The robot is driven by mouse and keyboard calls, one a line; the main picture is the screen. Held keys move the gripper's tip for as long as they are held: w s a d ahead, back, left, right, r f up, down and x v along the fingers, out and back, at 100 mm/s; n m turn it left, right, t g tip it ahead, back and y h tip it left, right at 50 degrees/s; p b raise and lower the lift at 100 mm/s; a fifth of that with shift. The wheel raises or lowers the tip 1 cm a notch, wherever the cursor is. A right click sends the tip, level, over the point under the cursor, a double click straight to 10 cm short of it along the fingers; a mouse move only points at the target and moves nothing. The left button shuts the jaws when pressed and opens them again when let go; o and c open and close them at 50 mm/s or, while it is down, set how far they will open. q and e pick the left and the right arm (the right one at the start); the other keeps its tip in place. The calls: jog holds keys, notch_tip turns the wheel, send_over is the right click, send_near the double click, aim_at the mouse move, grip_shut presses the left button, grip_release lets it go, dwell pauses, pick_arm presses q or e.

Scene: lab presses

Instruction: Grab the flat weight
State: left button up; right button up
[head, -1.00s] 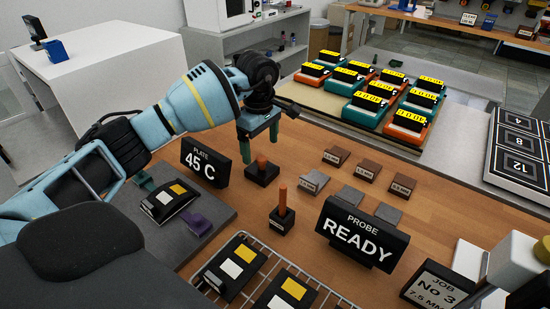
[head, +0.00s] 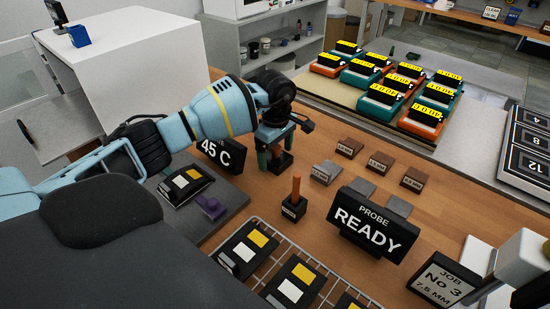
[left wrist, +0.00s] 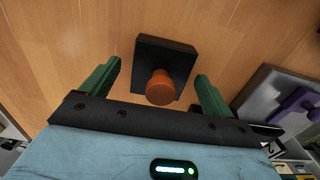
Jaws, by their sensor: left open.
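The flat weight, a black square base with a short orange-brown knob, sits on the wooden bench; in the head view its base (head: 281,164) is partly hidden by my left gripper (head: 276,154). In the left wrist view the whole flat weight (left wrist: 164,65) shows, its knob towards the camera. My left gripper (left wrist: 159,70) is open, with one green finger on each side of the weight and gaps between. It holds nothing. Whether the fingertips are level with the knob is hard to tell. My right gripper is not in view.
A second black weight with a tall orange-brown handle (head: 294,205) stands nearer. The 45 C plate sign (head: 219,155) is close on the left, the PROBE READY sign (head: 367,224) on the right. Several small labelled blocks (head: 349,147) lie behind. A wire rack (head: 318,299) is in front.

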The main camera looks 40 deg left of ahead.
pick_arm(q)
jog(key=shift+f, duration=0.6)
jog(key=c, duration=1.9)
jog(key=shift+r, duration=0.15)
grip_shut()
jog(key=shift+r, duration=0.1)
notch_tip(320, 180, up, 3)
jog(key=shift+w+r, duration=0.1)
jog(key=shift+r, duration=0.05)
jog(key=s+d, duration=0.1)
jog(key=s, duration=0.4)
jog(key=s+d+r, duration=0.1)
jog(key=s, duration=0.4)
jog(key=s+d, duration=0.1)
jog(key=s, duration=0.4)
jog(key=shift+s+d+r+b, duration=0.2)
jog(key=shift+s+d+b, duration=0.1)
jog(key=shift+s, duration=0.1)
